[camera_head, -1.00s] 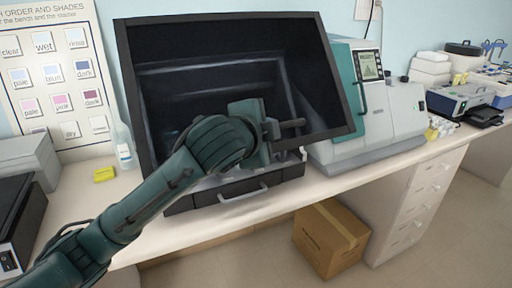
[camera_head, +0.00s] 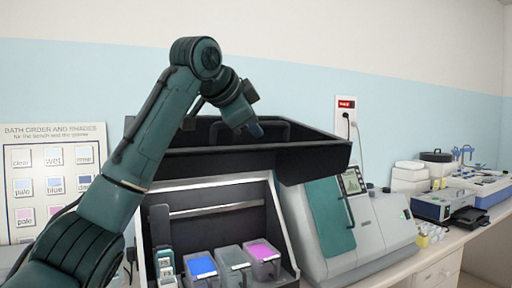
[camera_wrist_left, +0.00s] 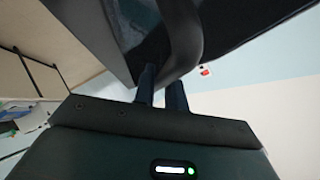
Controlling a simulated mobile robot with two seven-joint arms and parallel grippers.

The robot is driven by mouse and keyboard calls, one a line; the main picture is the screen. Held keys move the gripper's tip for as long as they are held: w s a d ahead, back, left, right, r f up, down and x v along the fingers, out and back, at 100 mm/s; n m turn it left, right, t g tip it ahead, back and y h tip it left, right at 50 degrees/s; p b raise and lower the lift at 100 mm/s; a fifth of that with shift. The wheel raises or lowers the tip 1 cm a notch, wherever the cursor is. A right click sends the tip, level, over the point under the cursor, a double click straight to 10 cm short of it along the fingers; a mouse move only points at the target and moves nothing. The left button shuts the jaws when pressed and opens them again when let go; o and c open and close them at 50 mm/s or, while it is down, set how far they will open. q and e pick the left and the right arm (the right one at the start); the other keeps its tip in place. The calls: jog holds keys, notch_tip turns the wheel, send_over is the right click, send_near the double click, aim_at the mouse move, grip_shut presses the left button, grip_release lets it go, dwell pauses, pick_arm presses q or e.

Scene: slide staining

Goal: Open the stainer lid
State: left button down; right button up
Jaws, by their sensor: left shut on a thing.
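The stainer lid (camera_head: 315,160) is black and swung up, nearly level above the stainer body (camera_head: 290,228). The open front shows baths inside, among them a blue one (camera_head: 201,266), a grey one (camera_head: 233,264) and a magenta one (camera_head: 262,254). My left gripper (camera_head: 257,131) is at the raised lid's edge, reached from above. In the left wrist view my left gripper (camera_wrist_left: 161,88) is shut on the lid's dark curved handle (camera_wrist_left: 185,40). My right gripper is in neither view.
A grey and teal machine (camera_head: 345,225) with a small screen stands close to the right of the stainer. White boxes and other bench equipment (camera_head: 447,203) are farther right. A shade chart (camera_head: 50,175) hangs on the left wall, partly behind my arm.

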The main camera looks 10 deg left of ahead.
pick_arm(q)
jog(key=shift+w+a+r, duration=0.35)
jog(key=shift+w+r, duration=0.1)
jog(key=shift+r, duration=0.2)
jog(key=c, duration=1.5)
grip_release()
jog(key=shift+o, duration=0.2)
jog(key=shift+s+a+r, duration=0.1)
jog(key=shift+s+r, duration=0.1)
jog(key=shift+s, duration=0.1)
jog(key=b+v, duration=0.3)
jog(key=v, duration=0.9)
jog(key=shift+s, duration=0.2)
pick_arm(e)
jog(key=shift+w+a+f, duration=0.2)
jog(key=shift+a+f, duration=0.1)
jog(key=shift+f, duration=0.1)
